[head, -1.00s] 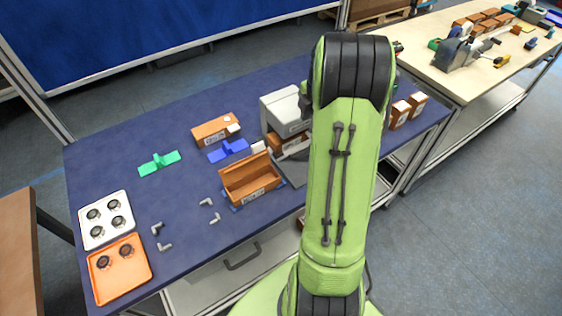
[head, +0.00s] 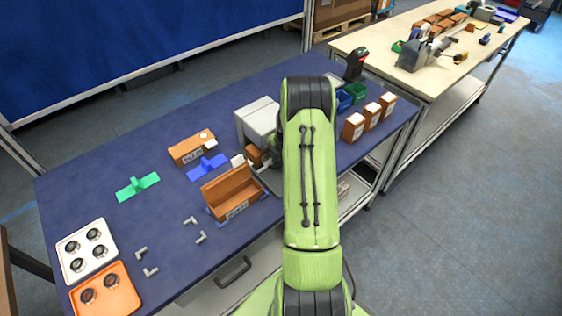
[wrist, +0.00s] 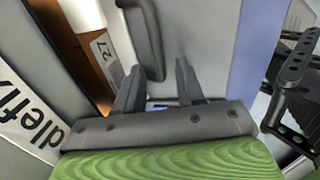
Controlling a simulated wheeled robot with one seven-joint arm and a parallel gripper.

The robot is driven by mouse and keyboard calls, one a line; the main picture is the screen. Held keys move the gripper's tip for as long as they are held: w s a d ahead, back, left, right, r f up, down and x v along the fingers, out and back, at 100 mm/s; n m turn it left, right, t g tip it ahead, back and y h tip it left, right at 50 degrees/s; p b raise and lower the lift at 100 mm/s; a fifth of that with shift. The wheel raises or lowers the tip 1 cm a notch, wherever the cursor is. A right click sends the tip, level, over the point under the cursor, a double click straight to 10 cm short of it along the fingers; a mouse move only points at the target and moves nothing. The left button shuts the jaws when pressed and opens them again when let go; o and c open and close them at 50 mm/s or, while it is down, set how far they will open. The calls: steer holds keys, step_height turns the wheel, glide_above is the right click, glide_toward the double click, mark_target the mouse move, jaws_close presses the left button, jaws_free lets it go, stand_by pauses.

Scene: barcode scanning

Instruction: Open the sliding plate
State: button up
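In the wrist view a light grey plate (wrist: 205,35) fills the middle, with a dark grey bar handle (wrist: 145,40) on it. I take this as the sliding plate. My gripper (wrist: 158,75) is open, its two fingers apart and pointing toward the plate. In the head view a grey-white machine (head: 256,120) stands on the blue table, partly hidden by my green arm. My gripper is hidden behind the arm there.
A brown box with a label (wrist: 92,60) stands left of the plate in the wrist view; a black perforated part (wrist: 295,75) is at right. On the table (head: 150,150) are an open brown box (head: 232,190), a blue piece (head: 206,167) and small brown boxes (head: 353,127).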

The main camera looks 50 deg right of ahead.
steer(key=shift+f, duration=0.1)
jaws_close()
stand_by(0.3)
